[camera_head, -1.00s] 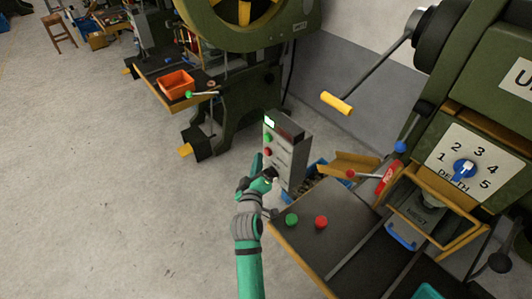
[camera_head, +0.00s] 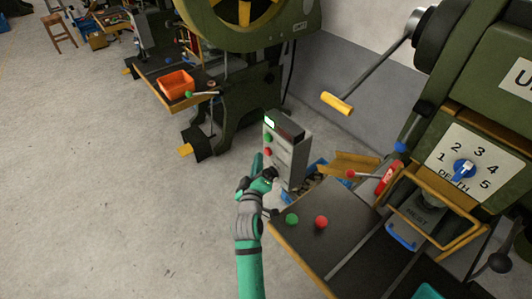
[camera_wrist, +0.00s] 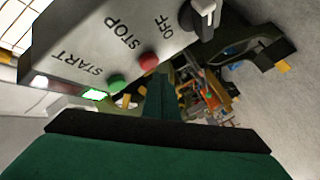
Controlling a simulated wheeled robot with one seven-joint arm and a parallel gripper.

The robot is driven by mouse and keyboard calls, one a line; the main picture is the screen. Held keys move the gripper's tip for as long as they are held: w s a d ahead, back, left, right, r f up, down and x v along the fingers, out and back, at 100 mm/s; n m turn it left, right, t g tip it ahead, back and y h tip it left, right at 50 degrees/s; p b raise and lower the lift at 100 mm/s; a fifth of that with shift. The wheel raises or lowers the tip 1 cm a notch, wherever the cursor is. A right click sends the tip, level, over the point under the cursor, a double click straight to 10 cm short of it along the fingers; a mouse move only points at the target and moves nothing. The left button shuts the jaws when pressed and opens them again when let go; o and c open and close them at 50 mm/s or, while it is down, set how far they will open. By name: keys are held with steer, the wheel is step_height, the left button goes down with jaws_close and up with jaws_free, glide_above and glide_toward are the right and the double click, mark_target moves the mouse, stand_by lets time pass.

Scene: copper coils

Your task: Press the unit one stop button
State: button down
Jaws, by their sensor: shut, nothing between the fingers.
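A grey control box (camera_head: 287,152) stands at the middle, beside the press table. Its face carries a green start button (camera_head: 268,138) and a red stop button (camera_head: 267,152). In the wrist view the face appears inverted, with START, STOP and OFF lettering, the green button (camera_wrist: 117,84), the red button (camera_wrist: 149,61) and a dark knob (camera_wrist: 202,17). My gripper (camera_head: 272,173) is shut and empty, low in front of the box face. In the wrist view its fingers (camera_wrist: 160,90) point close to the red button; I cannot tell whether they touch it.
A dark table (camera_head: 350,255) with a green knob (camera_head: 292,219) and a red knob (camera_head: 321,222) lies right of my arm. A press with a depth dial (camera_head: 464,169) stands at right. A yellow-handled crank (camera_head: 337,103) sticks out above.

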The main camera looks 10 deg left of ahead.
steer(key=shift+w, duration=0.1)
steer(key=shift+w+d, duration=0.2)
steer(key=shift+w, duration=0.05)
steer(key=shift+w+d, duration=0.35)
steer(key=shift+w, duration=0.05)
stand_by(0.9)
steer(key=shift+s+a, duration=0.1)
steer(key=shift+s, duration=0.05)
steer(key=shift+s+a, duration=0.45)
steer(key=shift+s, duration=0.15)
stand_by(0.4)
steer(key=shift+s+a, duration=0.8)
steer(key=shift+s, duration=0.2)
steer(key=shift+s+a, duration=0.75)
steer(key=shift+s, duration=0.25)
